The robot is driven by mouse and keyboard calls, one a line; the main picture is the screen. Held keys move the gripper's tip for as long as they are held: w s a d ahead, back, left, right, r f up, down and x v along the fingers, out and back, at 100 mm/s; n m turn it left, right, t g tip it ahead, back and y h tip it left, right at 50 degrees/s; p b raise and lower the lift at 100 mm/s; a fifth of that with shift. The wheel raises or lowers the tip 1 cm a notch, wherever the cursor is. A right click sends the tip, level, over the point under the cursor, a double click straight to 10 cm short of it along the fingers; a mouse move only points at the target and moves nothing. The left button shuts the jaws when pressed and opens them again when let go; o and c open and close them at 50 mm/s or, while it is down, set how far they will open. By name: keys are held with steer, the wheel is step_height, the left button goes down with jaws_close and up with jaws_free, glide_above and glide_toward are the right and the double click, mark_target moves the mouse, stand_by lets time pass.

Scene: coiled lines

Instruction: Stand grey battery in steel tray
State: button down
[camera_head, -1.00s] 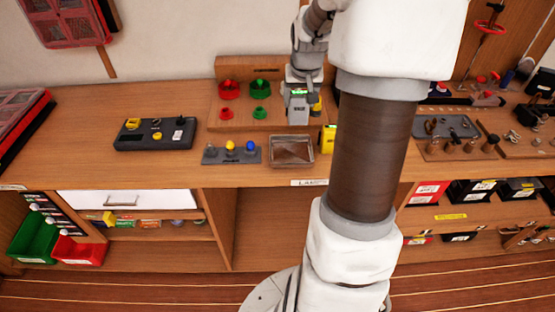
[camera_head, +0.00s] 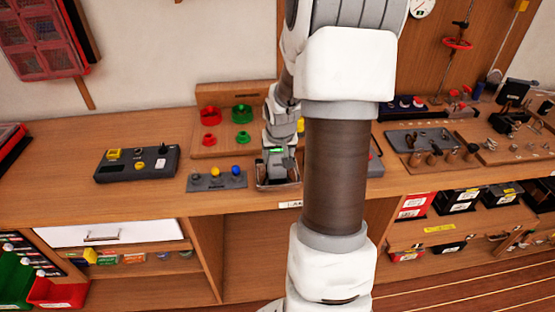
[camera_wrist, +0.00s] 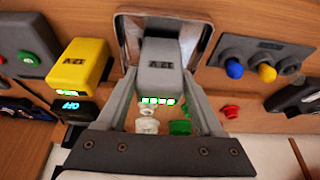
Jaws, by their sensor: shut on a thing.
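The grey battery (camera_wrist: 161,66) is a block with a dark label and a lit green display. My gripper (camera_wrist: 162,82) is shut on it, one finger on each side. In the head view the gripper (camera_head: 278,160) points down over the steel tray (camera_head: 264,187), with the grey battery (camera_head: 277,173) within the tray's outline. The tray's shiny rim (camera_wrist: 131,30) shows behind the battery in the wrist view. The battery looks upright. I cannot tell whether its lower end touches the tray floor.
A yellow battery (camera_wrist: 80,62) stands close beside the tray. A grey panel with coloured knobs (camera_head: 217,181) lies on the tray's other side. Behind is a wooden board with red and green pieces (camera_head: 238,113). A dark switch box (camera_head: 136,163) lies farther left.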

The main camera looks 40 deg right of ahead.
steer(key=shift+f, duration=0.2)
steer(key=shift+f, duration=0.15)
steer(key=shift+c, duration=0.2)
jaws_free()
steer(key=shift+r, duration=0.4)
steer(key=p+v, duration=0.1)
steer(key=v, duration=1)
steer(key=shift+s+r+p, duration=0.15)
steer(key=shift+s+p, duration=0.05)
steer(key=shift+p, duration=0.2)
steer(key=shift+a, duration=0.15)
